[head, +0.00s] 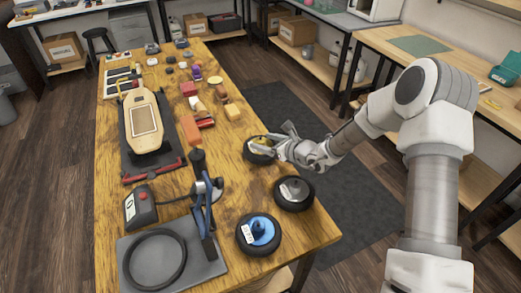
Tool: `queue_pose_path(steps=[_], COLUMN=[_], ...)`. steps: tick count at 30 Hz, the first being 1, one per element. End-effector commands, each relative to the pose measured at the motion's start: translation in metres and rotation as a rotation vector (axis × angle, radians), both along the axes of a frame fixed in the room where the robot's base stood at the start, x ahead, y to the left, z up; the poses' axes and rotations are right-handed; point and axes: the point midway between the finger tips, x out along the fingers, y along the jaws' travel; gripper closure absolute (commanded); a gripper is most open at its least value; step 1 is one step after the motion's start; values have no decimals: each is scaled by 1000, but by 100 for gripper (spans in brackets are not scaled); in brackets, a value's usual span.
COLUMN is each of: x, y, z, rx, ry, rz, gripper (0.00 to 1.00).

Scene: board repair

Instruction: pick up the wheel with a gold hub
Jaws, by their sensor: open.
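The wheel with a gold hub (257,151) lies flat on the wooden table (228,174) near its right edge. Its black tire and a little yellowish hub show. My gripper (279,138) is open and comes in from the right at this wheel, covering its right part. I cannot tell whether the fingers touch it. A wheel with a grey hub (294,193) lies in front of it, and a wheel with a blue hub (258,234) lies nearer the table's front edge.
A press-like stand (205,215) and a grey plate with a black ring (157,258) stand at the front left. A skateboard deck (145,120) lies on a dark mat. Several coloured blocks lie farther back. Bare table lies left of the wheels.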

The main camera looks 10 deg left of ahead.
Motion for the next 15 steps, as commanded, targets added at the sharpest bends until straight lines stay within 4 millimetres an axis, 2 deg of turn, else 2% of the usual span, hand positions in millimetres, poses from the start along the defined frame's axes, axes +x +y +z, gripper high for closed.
queue_pose_path(steps=[9,15], x=[3,3], y=[5,5], z=[-2,-2], rx=[1,1], ry=[1,1], rz=[0,0], gripper=[28,64])
